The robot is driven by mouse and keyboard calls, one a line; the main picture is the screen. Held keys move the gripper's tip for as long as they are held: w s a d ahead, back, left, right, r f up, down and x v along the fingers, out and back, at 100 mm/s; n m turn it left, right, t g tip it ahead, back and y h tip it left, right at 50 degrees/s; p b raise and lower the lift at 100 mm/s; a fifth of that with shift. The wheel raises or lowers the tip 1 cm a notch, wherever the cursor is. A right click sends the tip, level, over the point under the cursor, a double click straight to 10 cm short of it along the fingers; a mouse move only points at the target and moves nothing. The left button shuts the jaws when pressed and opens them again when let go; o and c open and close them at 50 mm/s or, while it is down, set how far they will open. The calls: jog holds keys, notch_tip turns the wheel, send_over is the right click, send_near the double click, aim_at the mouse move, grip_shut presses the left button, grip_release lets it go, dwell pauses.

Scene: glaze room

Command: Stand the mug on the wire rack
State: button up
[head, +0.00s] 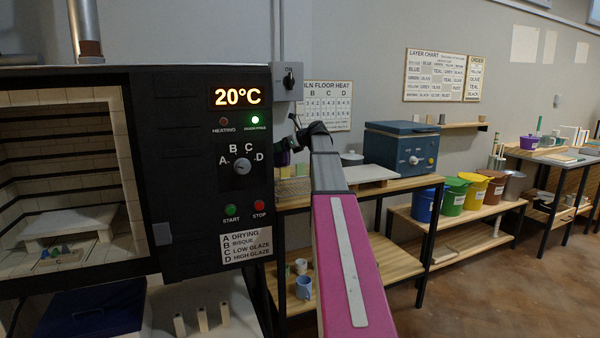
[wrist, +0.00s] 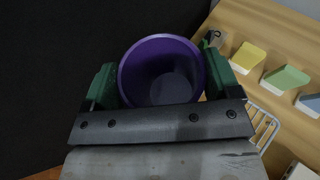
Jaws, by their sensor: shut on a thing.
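In the wrist view a purple mug (wrist: 162,72) sits between the green finger pads of my gripper (wrist: 160,85), its open mouth facing the camera. My gripper is shut on it. In the head view my gripper (head: 297,143) is partly hidden by the kiln's edge and my arm, and only a little purple shows below it. Pale wire bars of the wire rack (wrist: 265,126) show in the wrist view to the right of my gripper, partly covered by it. The mug appears apart from these bars.
A kiln (head: 190,130) with an open chamber stands close on the left. Yellow, green and blue tiles (wrist: 287,77) stand on the wooden bench beside the rack. A blue box with a dial (head: 400,148) and a pale board (head: 365,174) are farther right. A light-blue mug (head: 303,288) is on the lower shelf.

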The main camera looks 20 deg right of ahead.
jog(key=shift+s+d+f, duration=0.45)
jog(key=shift+d+f, duration=0.75)
jog(key=shift+f, duration=0.2)
jog(key=shift+s+d+f, duration=0.5)
jog(key=shift+d+f, duration=0.7)
jog(key=shift+f, duration=0.25)
jog(key=shift+s+d+f, duration=0.45)
jog(key=shift+d+f, duration=0.75)
jog(key=shift+f, duration=0.2)
jog(key=shift+f, duration=0.1)
jog(key=o, duration=0.9)
jog(key=v, duration=1.2)
